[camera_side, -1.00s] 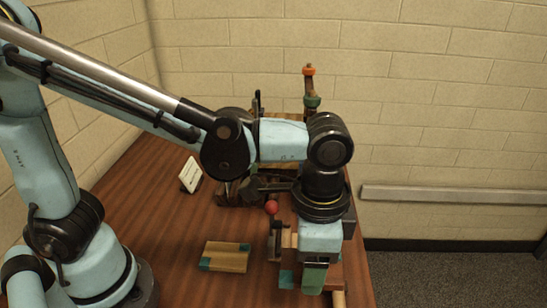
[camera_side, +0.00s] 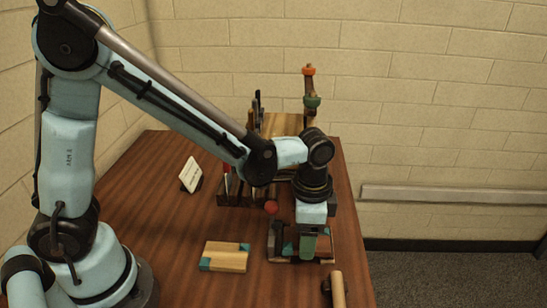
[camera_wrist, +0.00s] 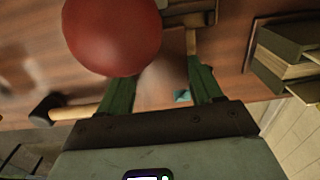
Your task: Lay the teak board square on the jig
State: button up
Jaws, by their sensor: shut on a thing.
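The teak board (camera_side: 322,245), brown with a teal corner, is at my gripper (camera_side: 308,246) in the side view. My gripper's green fingers are shut on it, and they hide its middle. The board is over the dark jig (camera_side: 273,243); I cannot tell whether it touches the jig or is square to it. In the wrist view, my gripper's two fingers (camera_wrist: 160,82) stand apart, with a blurred brown surface and a teal patch between them. A red ball knob (camera_side: 271,207) is beside the jig at its far left; it looms large in the wrist view (camera_wrist: 112,35).
A lighter board (camera_side: 226,257) with teal corners lies left of the jig. A mallet (camera_side: 337,289) lies near the right table edge. A tool rack (camera_side: 232,190), a white card (camera_side: 190,174) and a post with orange and green parts (camera_side: 311,88) stand behind.

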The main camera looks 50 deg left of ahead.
jog(key=shift+w+a+f, duration=0.7)
jog(key=shift+f, duration=0.05)
jog(key=shift+w+a+f, duration=0.15)
jog(key=shift+f, duration=0.05)
jog(key=shift+c, duration=0.9)
jog(key=shift+f, duration=0.1)
jog(key=o, duration=1.2)
jog(key=shift+o, duration=0.2)
